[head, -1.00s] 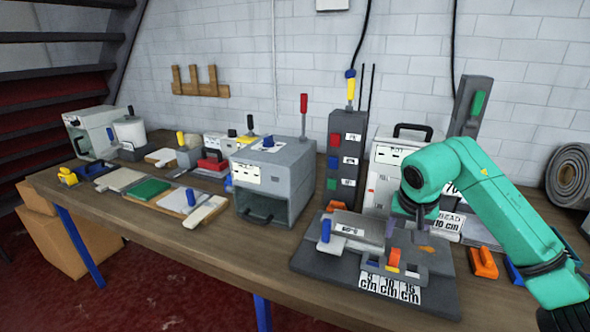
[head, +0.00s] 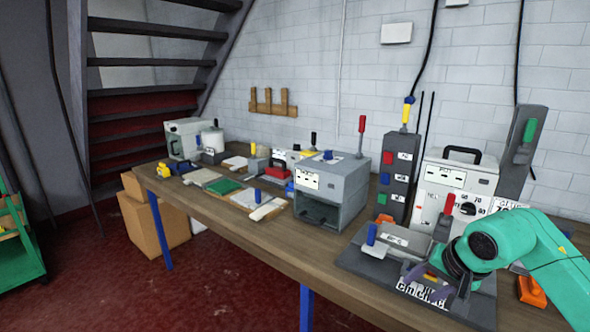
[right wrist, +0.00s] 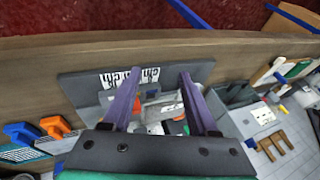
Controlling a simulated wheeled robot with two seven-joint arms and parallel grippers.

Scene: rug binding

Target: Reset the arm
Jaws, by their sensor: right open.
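My right gripper (head: 430,275) is over the front of a dark base plate (head: 358,266) on the workbench (head: 250,232). Its two purple fingers also show in the right wrist view (right wrist: 158,82), spread apart with nothing held between them. The green right arm comes in from the right edge of the head view. On the plate, a grey block with a blue handle (head: 371,235) sits left of the gripper. My left gripper is not in view.
A grey box machine with a red lever (head: 350,185) stands left of the plate. A switch tower (head: 400,165) and a dial unit (head: 440,200) stand behind it. An orange-handled item (head: 531,291) lies to the right. The floor in front (head: 220,290) is clear.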

